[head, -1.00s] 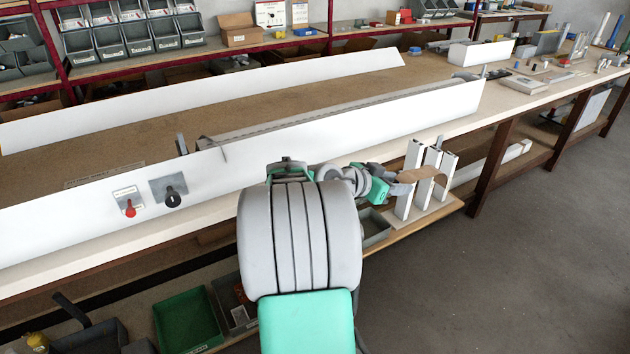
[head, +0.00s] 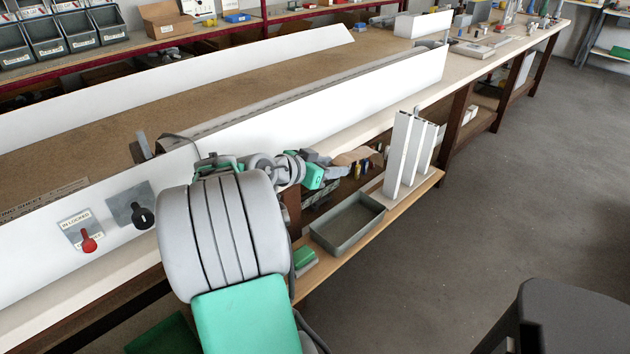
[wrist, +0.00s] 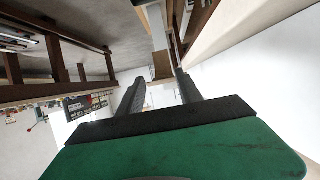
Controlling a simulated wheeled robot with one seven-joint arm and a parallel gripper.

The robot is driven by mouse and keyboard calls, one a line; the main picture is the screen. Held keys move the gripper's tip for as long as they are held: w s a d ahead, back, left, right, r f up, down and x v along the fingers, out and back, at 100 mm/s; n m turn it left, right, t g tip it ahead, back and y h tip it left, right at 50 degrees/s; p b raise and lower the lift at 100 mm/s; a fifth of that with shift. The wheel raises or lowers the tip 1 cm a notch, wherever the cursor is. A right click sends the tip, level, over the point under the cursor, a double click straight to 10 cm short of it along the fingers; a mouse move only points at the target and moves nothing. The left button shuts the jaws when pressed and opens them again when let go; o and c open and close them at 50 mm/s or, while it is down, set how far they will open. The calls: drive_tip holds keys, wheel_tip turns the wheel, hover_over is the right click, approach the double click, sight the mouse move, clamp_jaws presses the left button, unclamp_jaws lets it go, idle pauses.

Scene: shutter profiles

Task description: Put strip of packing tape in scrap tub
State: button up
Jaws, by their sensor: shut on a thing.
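A brown strip of packing tape (head: 354,156) shows at the tip of my gripper (head: 336,161) in the head view. In the wrist view the strip (wrist: 162,66) shows between the two dark fingers of my gripper (wrist: 162,82). My gripper is shut on it and holds it in the air, left of the upright white profiles (head: 406,155). A grey, open, empty-looking tub (head: 362,237) sits on the low wooden shelf, below and near the gripper. No label on it is readable, so I cannot tell for sure that it is the scrap tub.
The long bench with white rails (head: 330,105) runs behind my arm. A red knob (head: 89,244) and a black knob (head: 143,216) are on its front panel. A small green object (head: 304,257) lies left of the tub. A dark stool-like object (head: 565,318) stands at lower right.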

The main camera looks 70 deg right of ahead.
wheel_tip(320, 180, down, 15)
drive_tip(key=b, duration=0.9)
drive_tip(key=shift+w+r, duration=0.2)
drive_tip(key=shift+w, duration=0.25)
drive_tip(key=o, duration=1.4)
drive_tip(key=v, duration=0.8)
drive_tip(key=shift+p, duration=0.35)
